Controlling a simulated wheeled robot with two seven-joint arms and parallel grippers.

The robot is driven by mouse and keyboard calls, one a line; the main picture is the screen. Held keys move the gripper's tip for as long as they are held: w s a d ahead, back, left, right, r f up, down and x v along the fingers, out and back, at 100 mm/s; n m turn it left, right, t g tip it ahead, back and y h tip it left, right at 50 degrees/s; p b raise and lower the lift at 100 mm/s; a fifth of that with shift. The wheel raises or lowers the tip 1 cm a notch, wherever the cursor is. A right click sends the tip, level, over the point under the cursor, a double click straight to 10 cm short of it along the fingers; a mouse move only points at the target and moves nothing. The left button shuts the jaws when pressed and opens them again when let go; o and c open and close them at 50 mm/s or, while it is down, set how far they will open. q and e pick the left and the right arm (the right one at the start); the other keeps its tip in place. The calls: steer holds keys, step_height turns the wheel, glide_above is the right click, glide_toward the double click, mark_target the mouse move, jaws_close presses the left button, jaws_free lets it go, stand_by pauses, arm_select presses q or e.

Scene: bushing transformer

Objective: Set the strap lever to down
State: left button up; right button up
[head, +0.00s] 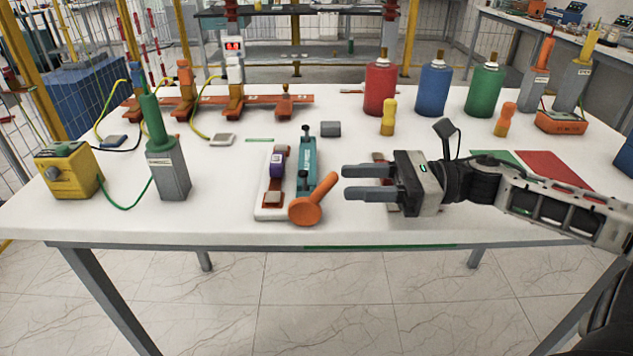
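A white base (268,213) stands near the front middle of the table. A teal bar (307,162) with dark knobs and a purple block (277,163) stand on or beside it. An orange lever-like piece with a round disc (306,210) is at the front end of the teal bar, its arm slanting up to the right. I cannot tell for certain which part is the strap lever. My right gripper (346,183) points left, fingers apart and empty, just right of the orange piece without visible contact. It partly hides a reddish-brown piece (379,157) behind it. My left gripper is not in view.
A yellow box (69,170) and a grey block with a green top (168,172) stand at the left. Red (380,88), blue (433,89) and green (484,90) bottles stand at the back.

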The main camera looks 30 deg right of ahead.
mark_target(336, 182)
steer(key=shift+b+x, duration=0.45)
steer(key=shift+x, duration=2.95)
jaws_close()
